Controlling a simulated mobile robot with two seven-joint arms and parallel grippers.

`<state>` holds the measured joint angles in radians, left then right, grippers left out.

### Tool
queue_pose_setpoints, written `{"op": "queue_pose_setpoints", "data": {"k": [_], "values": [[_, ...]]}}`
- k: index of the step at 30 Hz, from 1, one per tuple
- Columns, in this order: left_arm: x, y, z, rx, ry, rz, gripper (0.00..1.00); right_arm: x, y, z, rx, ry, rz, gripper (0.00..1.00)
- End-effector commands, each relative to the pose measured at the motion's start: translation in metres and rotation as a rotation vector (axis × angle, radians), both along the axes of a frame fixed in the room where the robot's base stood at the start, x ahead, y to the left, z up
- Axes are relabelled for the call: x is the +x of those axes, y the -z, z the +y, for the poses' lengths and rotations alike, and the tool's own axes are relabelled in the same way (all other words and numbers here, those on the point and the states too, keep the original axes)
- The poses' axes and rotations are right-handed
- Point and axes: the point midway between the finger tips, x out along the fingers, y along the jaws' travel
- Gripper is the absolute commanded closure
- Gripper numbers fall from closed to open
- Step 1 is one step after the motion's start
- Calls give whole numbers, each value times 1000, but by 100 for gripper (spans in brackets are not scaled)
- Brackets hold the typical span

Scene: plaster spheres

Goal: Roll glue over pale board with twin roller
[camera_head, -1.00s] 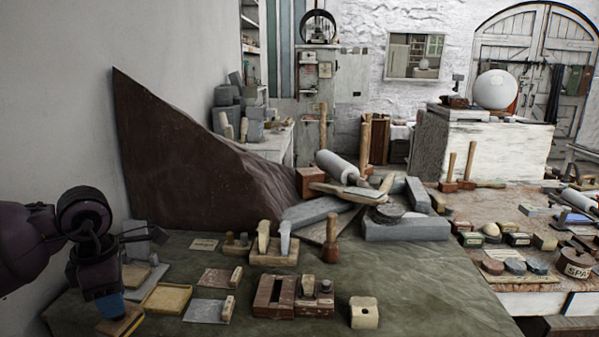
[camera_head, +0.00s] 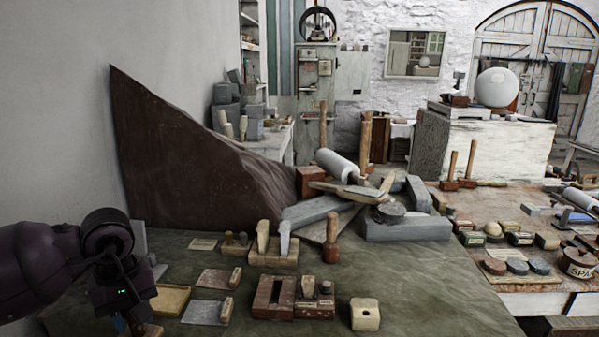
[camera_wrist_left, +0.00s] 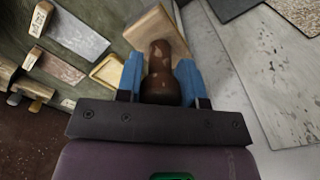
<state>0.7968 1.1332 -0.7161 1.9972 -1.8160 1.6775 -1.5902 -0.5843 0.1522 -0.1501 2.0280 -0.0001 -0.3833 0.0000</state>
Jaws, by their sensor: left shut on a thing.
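My left gripper (camera_head: 128,326) is low at the left of the green-covered table. In the left wrist view its blue fingers (camera_wrist_left: 158,80) are shut on a brown turned handle (camera_wrist_left: 160,72), which joins a pale wooden block (camera_wrist_left: 155,32). The block also shows at the bottom edge of the head view (camera_head: 150,331). I cannot tell whether this is the twin roller; no rollers show. A large pale streaked surface (camera_wrist_left: 270,85) lies on the right in the left wrist view; I cannot tell whether it is the pale board. My right gripper is not in view.
A shallow yellow tray (camera_head: 171,299) lies just right of my left gripper. Two flat plates with wooden grips (camera_head: 208,311) lie beyond it. A brown slotted block (camera_head: 273,297) and a pale holed block (camera_head: 365,314) stand farther right. Stone slabs (camera_head: 408,228) are piled behind.

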Motion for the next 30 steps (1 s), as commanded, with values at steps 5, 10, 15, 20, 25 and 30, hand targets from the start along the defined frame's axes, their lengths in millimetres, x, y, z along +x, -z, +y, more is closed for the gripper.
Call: {"op": "queue_pose_setpoints", "data": {"k": [5,10,15,20,25,30], "values": [[-5,15,-19,-2,291,-1,84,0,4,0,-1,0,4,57],[-15,33,-46,-5,547,0,84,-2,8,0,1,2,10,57],[-28,50,-75,-4,630,-1,84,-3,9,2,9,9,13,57],[-30,53,-82,-1,639,-1,84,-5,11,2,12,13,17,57],[-26,45,-82,0,639,-3,84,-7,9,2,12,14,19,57],[-5,17,-60,4,597,-5,84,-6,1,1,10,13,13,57]]}}
